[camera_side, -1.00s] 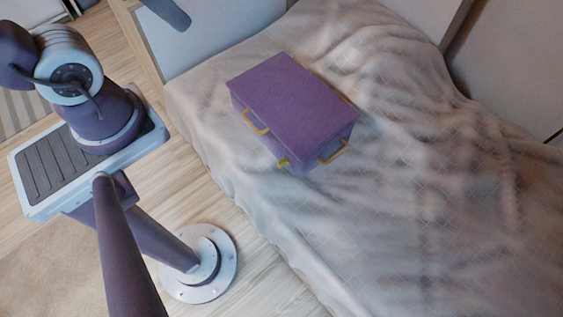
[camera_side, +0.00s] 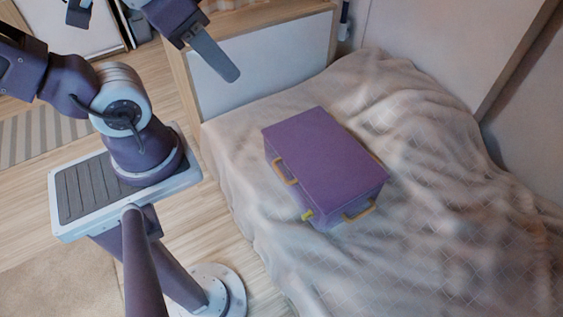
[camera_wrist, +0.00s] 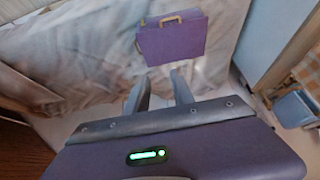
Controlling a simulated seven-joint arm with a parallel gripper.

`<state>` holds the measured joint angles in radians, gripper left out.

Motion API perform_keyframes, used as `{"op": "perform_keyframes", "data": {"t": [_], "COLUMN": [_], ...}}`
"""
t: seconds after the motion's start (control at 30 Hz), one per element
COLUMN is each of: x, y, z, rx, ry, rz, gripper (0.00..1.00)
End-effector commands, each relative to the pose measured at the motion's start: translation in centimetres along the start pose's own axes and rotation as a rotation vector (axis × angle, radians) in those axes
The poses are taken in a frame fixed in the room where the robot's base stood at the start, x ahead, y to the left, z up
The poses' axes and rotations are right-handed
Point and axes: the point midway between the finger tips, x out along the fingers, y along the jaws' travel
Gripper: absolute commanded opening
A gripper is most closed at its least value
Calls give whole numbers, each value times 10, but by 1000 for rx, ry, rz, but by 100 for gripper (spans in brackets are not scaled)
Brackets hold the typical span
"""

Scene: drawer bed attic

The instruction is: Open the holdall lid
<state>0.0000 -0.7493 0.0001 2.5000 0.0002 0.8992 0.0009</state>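The holdall (camera_side: 325,160) is a purple box lying on the bed, with its flat lid shut on top. Tan handles show on two sides, a left one (camera_side: 284,172) and a front one (camera_side: 359,211). A small yellow tab (camera_side: 307,215) sticks out near its front corner. My gripper (camera_side: 218,58) is in the air at upper left, well apart from the holdall and partly cut off by the frame. In the wrist view my gripper (camera_wrist: 158,86) has its two fingers spread and empty. The holdall (camera_wrist: 172,44) appears beyond them, with a handle showing.
The holdall rests on a rumpled, light blanket (camera_side: 440,240) with clear room around it. A wood-edged panel (camera_side: 265,65) stands at the bed's end, below my gripper. A wall (camera_side: 430,50) runs along the bed's far side.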

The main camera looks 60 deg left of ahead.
Motion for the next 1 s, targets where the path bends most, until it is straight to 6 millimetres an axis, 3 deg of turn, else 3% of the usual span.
{"op": "perform_keyframes", "data": {"t": [0.07,0.17,0.3,0.4,0.47,0.6,0.7,0.83,1.0], "x": [6,38,120,187,227,310,348,372,390], "y": [-3,-16,-43,-58,-65,-73,-72,-69,-67], "z": [-6,-30,-63,-65,-56,-13,24,57,69], "rx": [24,146,460,709,864,1207,1394,1530,1570], "ry": [-10,-49,-126,-181,-212,-256,-257,-240,-230], "rz": [-7,-33,-66,-56,-33,66,148,218,239], "gripper": [21,21,21,21,21,21,21,21,21]}}
